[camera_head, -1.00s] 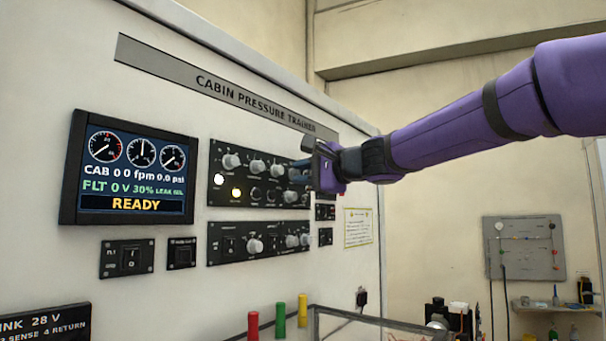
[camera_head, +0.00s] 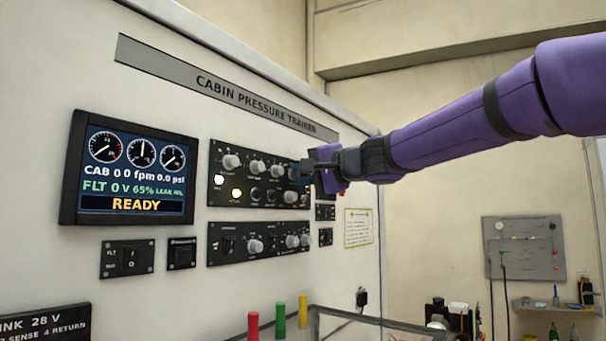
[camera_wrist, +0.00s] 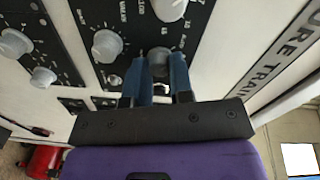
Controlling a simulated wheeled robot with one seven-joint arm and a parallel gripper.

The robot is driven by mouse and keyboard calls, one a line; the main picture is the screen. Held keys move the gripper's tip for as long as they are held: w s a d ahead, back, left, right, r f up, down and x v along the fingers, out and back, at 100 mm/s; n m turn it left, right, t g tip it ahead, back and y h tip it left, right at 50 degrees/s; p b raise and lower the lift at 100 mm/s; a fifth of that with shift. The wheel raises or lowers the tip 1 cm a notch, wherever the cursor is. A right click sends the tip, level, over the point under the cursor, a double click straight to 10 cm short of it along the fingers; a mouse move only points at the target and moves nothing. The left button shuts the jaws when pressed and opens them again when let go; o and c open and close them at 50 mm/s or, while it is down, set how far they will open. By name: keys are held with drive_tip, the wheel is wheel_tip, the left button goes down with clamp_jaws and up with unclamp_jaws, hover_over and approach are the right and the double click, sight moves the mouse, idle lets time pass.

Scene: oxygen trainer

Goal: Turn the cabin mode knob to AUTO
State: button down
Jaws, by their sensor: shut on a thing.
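The upper black knob panel (camera_head: 222,190) is on the trainer's white face, with a row of grey knobs. My gripper (camera_head: 305,172) is at the right end of that row. In the wrist view its two blue fingers (camera_wrist: 160,72) stand on either side of a grey knob (camera_wrist: 159,56) and are shut on it. The fingers hide part of the knob and its markings, so I cannot read its setting or tell whether it is the cabin mode knob. In the wrist view another grey knob (camera_wrist: 107,45) sits to its left, apart from the fingers.
The display (camera_head: 128,168) reads READY and 65% LEAK. A lower knob panel (camera_head: 222,255) and switch panels (camera_head: 128,259) lie below. Red (camera_head: 253,325), green (camera_head: 280,319) and yellow (camera_head: 303,310) posts stand in front.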

drive_tip(key=shift+f, duration=0.15)
drive_tip(key=c, duration=1)
unclamp_jaws()
drive_tip(key=v, duration=1.1)
drive_tip(key=shift+a, duration=0.15)
drive_tip(key=s+d+f+n+g+h, duration=0.1)
drive_tip(key=s+d+f+h, duration=0.3)
drive_tip(key=s+f, duration=0.5)
drive_tip(key=s+d+f+n+g+h, duration=0.1)
drive_tip(key=s+d+f+g+h, duration=0.1)
drive_tip(key=s+d+f+h, duration=0.3)
drive_tip(key=s+d+f+n+g+h, duration=0.2)
drive_tip(key=s+d+f+h, duration=0.2)
drive_tip(key=s+d+f, duration=0.7)
wheel_tip(320, 180, down, 7)
drive_tip(key=s, duration=0.2)
drive_tip(key=shift+s+d+g+h, duration=0.25)
drive_tip(key=shift+s+g+h, duration=0.05)
drive_tip(key=shift+h, duration=0.1)
